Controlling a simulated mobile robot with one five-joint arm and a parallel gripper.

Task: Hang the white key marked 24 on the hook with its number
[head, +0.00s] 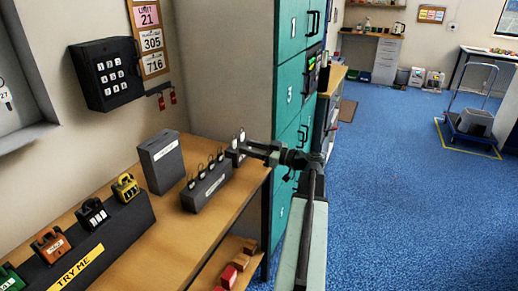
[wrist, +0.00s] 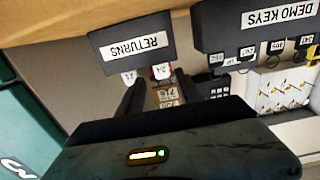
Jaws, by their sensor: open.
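The returns holder (wrist: 140,40) shows upside down in the wrist view. A white tag (wrist: 129,77) and a red-edged tag (wrist: 162,72) hang from it; I cannot read their numbers surely, so I cannot say which is 24. My gripper (wrist: 158,88) is open, its fingers reaching towards these tags, with the red-edged one seen between the fingertips. In the head view my gripper (head: 244,148) is at the small dark holder (head: 236,158) at the bench's far end; contact cannot be told. A pale cabinet (wrist: 282,95) with several hooks shows in the wrist view.
The demo keys holder (head: 207,186) with several keys stands beside the returns holder. A grey box (head: 161,160) and the padlock stand (head: 75,245) are on the bench (head: 180,250). A black keypad box (head: 105,73) is on the wall. Teal lockers (head: 290,85) rise behind.

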